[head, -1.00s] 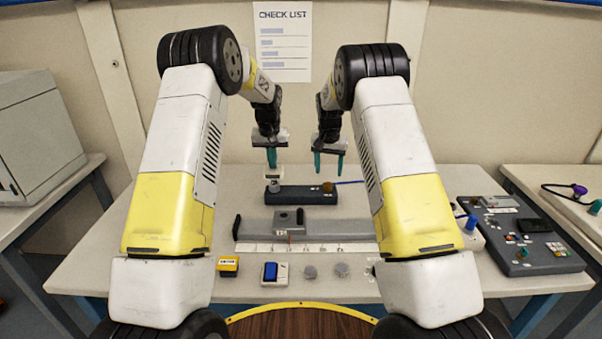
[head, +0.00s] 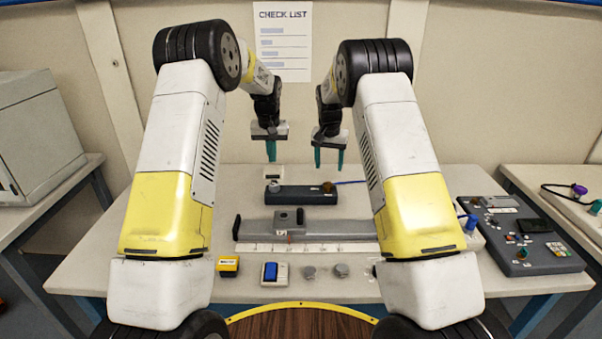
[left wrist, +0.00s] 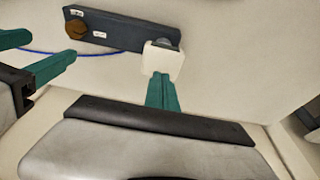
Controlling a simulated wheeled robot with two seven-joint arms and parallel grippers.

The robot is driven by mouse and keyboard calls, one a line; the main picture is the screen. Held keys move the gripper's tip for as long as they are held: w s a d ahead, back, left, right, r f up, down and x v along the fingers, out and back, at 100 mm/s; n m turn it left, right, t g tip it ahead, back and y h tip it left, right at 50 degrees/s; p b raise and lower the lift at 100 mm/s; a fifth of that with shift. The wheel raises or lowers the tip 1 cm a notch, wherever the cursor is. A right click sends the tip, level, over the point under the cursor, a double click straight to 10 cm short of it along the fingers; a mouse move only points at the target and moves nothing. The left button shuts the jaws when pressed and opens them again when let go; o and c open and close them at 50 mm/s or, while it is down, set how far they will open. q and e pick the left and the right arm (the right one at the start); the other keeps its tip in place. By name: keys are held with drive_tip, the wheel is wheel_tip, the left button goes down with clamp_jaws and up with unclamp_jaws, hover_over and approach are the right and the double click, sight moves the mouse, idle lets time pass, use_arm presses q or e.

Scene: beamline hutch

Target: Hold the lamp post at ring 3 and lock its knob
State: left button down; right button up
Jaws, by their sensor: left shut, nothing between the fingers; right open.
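A dark grey base box (head: 305,196) with small white labels lies in the middle of the table. A brown round knob (head: 327,187) sits at its right end, and it also shows in the left wrist view (left wrist: 77,29). A white block (head: 274,171), perhaps the lamp post's head, stands at the box's left end. I cannot make out a post or its rings. My left gripper (head: 271,160) is shut and empty, its tips just short of the white block (left wrist: 163,62) in the left wrist view. My right gripper (head: 328,170) is open and empty behind the box's right end.
A grey rail (head: 345,229) with a scale strip lies in front of the box. A yellow item (head: 228,264), a blue switch (head: 270,271) and two grey knobs (head: 309,272) (head: 341,270) line the front. A control panel (head: 522,245) is at right. A blue cable runs behind the box.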

use_arm(q)
drive_tip(key=shift+w+v, duration=0.2)
drive_tip(key=shift+v, duration=0.55)
drive_tip(key=shift+w+v, duration=0.15)
drive_tip(key=shift+v, duration=0.55)
drive_tip(key=shift+w+v, duration=0.2)
drive_tip(key=shift+v, duration=0.55)
drive_tip(key=shift+r, duration=0.15)
